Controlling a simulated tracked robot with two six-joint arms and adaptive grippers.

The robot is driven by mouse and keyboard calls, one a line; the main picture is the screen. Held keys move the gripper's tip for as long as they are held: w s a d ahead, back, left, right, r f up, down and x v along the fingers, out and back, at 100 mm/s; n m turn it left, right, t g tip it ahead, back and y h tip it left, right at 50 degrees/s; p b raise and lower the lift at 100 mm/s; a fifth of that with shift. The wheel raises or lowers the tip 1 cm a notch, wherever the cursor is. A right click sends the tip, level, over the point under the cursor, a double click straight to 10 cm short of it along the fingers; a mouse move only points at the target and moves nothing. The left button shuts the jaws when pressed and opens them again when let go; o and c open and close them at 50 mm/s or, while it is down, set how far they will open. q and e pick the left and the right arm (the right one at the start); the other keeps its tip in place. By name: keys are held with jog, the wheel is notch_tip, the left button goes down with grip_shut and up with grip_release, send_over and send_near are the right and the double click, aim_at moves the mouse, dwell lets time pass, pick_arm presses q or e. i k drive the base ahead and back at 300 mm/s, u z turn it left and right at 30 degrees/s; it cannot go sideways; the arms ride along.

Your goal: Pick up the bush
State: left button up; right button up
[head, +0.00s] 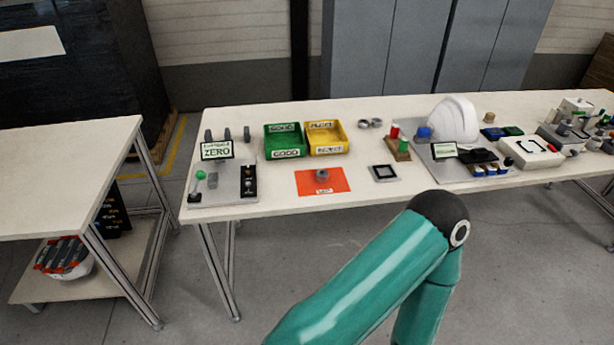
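A small grey ring-shaped part that looks like a bush (321,175) sits on an orange mat (337,186) near the front edge of the long table. Two more small grey rings (370,123) lie farther back, to the right of the yellow bin. I cannot tell from here whether they are the same kind of part. A teal link and dark elbow of my own arm cross the lower middle of the head view, in front of the table. Neither of my grippers shows in this view.
The long table (270,207) holds a green bin (285,154), a yellow bin (345,147), a grey fixture with a ZERO display (217,150), a square dark-framed block (383,173) and a white helmet shell (455,118). A second table (60,165) stands left, across a gap.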

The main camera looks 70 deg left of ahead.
aim_at(321, 175)
jog(key=z, duration=1.85)
jog(key=i, duration=0.1)
jog(key=u, duration=3.5)
jog(key=i, duration=0.5)
jog(key=u, duration=0.1)
jog(key=i, duration=0.55)
jog(key=z, duration=0.2)
jog(key=k, duration=0.9)
jog(key=u, duration=0.2)
jog(key=i, duration=0.95)
jog(key=z, duration=0.1)
